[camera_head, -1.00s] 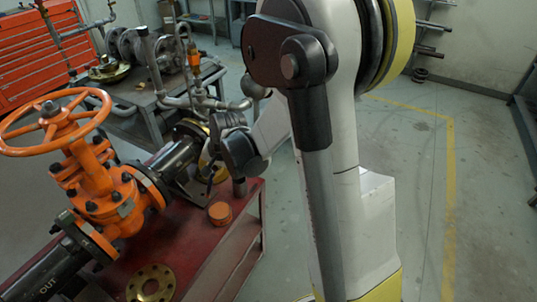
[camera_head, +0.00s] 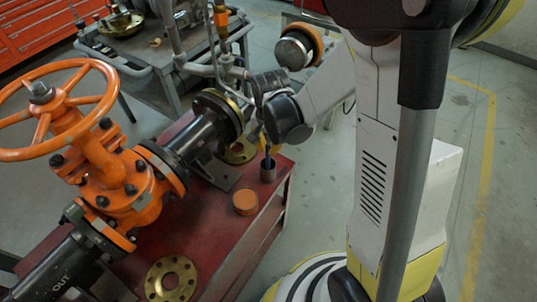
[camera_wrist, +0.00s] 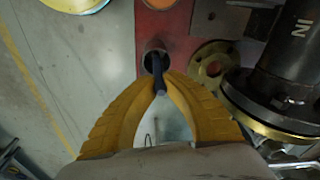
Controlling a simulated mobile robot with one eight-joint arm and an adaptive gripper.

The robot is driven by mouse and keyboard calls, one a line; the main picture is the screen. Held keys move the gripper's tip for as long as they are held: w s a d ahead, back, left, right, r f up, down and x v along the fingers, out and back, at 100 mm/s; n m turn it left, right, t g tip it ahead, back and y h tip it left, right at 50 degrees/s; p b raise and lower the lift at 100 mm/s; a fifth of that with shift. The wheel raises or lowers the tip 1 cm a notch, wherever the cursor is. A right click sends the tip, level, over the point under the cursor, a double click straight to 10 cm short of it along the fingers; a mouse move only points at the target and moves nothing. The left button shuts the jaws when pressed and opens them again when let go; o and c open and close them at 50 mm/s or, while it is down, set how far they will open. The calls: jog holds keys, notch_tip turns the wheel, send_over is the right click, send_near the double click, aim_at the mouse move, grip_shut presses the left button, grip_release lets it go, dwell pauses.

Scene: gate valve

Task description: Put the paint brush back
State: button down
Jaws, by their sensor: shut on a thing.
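The paint brush shows as a dark blue handle (camera_wrist: 159,85) in the wrist view and as a blue sliver (camera_head: 268,156) in the head view. Its bristle end is hidden. My gripper (camera_wrist: 161,77) has its yellow fingers closed around the handle; in the head view it is partly hidden behind my wrist. A grey cup (camera_head: 268,173) stands on the red bench near its right edge. It also shows in the wrist view (camera_wrist: 154,50), with the handle running into its opening. I cannot tell whether the brush touches the bottom.
The red bench (camera_head: 215,228) carries the orange gate valve (camera_head: 110,185) with black flanged pipe (camera_head: 200,135). An orange round tin (camera_head: 245,203) sits close to the cup, and a brass flange (camera_head: 171,279) lies nearer. Open floor lies right of the bench.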

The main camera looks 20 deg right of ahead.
aim_at(268, 160)
notch_tip(268, 160, down, 3)
jog(key=shift+r+b, duration=0.2)
jog(key=shift+b, duration=0.25)
jog(key=shift+r, duration=0.15)
jog(key=c, duration=2)
grip_release()
jog(key=shift+f, duration=0.2)
jog(key=o, duration=0.4)
jog(key=shift+w, duration=0.1)
jog(key=shift+o, duration=0.2)
